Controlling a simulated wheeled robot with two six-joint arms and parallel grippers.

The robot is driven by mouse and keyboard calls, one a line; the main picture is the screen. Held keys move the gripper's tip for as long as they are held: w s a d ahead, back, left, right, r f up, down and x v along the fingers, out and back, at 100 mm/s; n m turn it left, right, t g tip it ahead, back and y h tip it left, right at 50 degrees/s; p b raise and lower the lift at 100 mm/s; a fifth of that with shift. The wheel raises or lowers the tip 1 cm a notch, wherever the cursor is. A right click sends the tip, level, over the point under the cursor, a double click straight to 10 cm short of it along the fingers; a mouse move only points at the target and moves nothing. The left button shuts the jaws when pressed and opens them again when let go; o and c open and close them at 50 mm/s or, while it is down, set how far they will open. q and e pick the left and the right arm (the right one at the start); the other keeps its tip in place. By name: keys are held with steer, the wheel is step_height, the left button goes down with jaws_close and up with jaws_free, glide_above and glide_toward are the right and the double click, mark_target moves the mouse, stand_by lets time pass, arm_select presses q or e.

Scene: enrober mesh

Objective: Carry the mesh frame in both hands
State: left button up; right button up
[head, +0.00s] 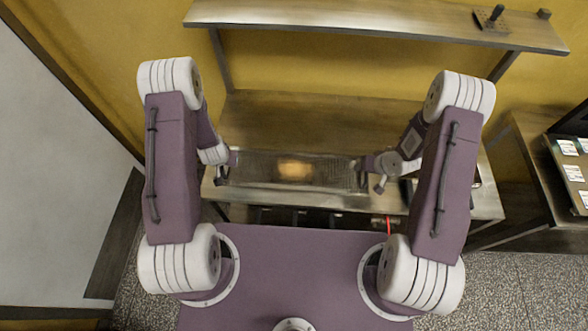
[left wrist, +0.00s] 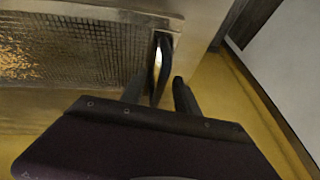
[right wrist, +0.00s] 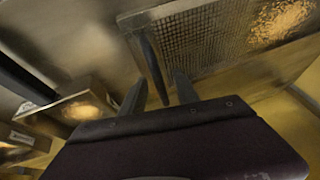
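The mesh frame (head: 330,174) is a long metal frame with a fine grid and a golden, crumb-like patch near its middle. It lies level along the bench front, between my two grippers. My left gripper (left wrist: 157,82) is at its left end, with fingers apart on either side of a dark upright handle (left wrist: 162,62). My right gripper (right wrist: 158,90) is at its right end, also with fingers apart around a dark handle (right wrist: 150,62). Gaps show beside both handles. I cannot tell whether the frame touches what is under it.
The metal bench (head: 310,117) is mostly clear behind the frame. A shelf (head: 370,20) runs above it. A side table (head: 535,165) stands at the right.

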arm_select(q)
jaws_close()
arm_select(e)
jaws_close()
stand_by(1.0)
